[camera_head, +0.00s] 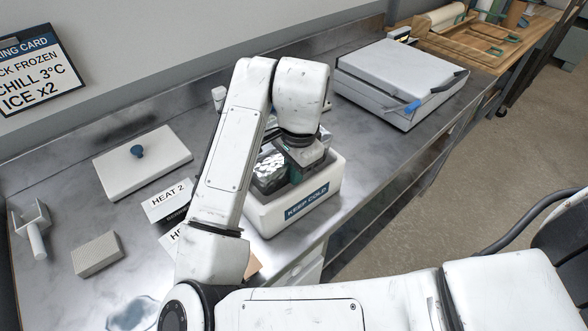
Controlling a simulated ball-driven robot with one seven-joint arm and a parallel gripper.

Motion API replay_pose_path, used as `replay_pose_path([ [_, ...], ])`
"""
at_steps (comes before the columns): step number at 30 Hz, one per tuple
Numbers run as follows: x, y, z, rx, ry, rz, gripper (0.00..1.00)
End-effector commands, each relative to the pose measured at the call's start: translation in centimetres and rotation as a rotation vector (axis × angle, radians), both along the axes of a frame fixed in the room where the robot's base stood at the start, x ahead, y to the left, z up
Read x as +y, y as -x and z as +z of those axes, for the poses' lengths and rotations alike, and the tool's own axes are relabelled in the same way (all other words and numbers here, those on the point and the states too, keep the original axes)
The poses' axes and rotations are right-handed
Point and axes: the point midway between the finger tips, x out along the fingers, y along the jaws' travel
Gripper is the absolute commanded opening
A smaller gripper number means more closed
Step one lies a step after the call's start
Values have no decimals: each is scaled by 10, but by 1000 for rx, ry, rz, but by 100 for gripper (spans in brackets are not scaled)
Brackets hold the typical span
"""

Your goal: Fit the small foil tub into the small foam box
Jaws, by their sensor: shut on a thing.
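The white foam box (336,185) with a blue "KEEP COLD" label stands on the steel counter, right of my forearm. A shiny foil tub (269,172) shows at the box's opening, on its left side. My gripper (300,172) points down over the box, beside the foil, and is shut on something. I take this to be the foil tub, but the fingertips are hidden by my wrist and the tub. How deep the tub sits, and whether it touches the box floor, cannot be seen. My arm hides the box's left part.
A white lid with a blue knob (157,168) lies at the left. "HEAT 2" card (168,199), a grey block (97,254) and a white-handled tool (35,232) are nearby. A large white lidded appliance (397,75) stands back right. The counter's front edge is close to the box.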

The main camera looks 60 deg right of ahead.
Motion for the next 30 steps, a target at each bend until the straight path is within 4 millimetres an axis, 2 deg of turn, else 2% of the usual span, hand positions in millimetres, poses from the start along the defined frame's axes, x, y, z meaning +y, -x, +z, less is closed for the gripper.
replay_pose_path([
  [10,0,0,2,0,0,0,0],
  [11,0,0,2,0,0,0,11],
  [19,0,0,2,0,0,0,37],
  [25,0,0,2,0,0,0,38],
  [30,0,0,2,0,0,0,55],
])
